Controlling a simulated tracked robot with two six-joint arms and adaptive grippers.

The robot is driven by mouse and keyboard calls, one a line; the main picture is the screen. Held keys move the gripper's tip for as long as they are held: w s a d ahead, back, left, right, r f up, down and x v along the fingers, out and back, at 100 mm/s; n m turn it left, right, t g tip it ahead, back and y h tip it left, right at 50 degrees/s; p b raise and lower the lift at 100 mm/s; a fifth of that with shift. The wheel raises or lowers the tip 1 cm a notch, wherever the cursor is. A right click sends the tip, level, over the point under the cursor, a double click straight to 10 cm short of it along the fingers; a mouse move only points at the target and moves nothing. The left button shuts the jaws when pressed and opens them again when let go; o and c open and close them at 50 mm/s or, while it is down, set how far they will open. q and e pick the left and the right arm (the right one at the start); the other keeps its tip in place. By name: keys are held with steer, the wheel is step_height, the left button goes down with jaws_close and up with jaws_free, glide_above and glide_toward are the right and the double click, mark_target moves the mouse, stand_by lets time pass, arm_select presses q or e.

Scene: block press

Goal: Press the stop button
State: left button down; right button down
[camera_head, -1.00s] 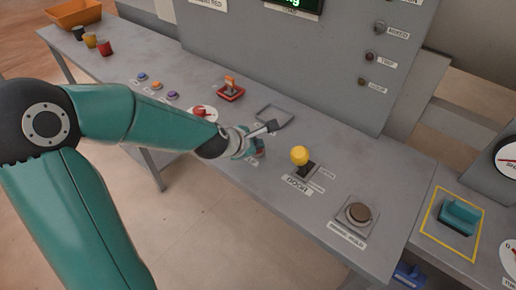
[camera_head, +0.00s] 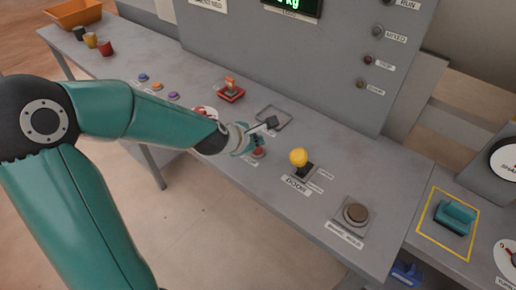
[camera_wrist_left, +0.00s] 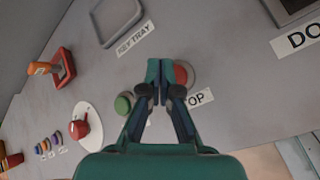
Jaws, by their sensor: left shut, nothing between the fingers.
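The red stop button (camera_head: 258,153) sits on the grey console, just in front of my left gripper's tips in the head view. In the left wrist view the red button (camera_wrist_left: 181,75) is right beside the fingertips, on their right, partly hidden by them. Its label is partly covered and reads "OP". My left gripper (camera_wrist_left: 154,88) is shut and empty, with its fingers pointing down at the console; it also shows in the head view (camera_head: 256,144). I cannot tell whether the tips touch the button. My right gripper is not in view.
A green button (camera_wrist_left: 123,104) is left of the fingers. A yellow-knobbed door lever (camera_head: 299,158) and a brown round button (camera_head: 355,214) stand to the right. The key tray (camera_head: 273,118) lies behind. A red rotary knob (camera_wrist_left: 79,128) is farther left.

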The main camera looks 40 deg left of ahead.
arm_select(q)
steer(key=shift+r+p, duration=2.3)
steer(key=shift+r, duration=0.25)
steer(key=shift+f, duration=0.1)
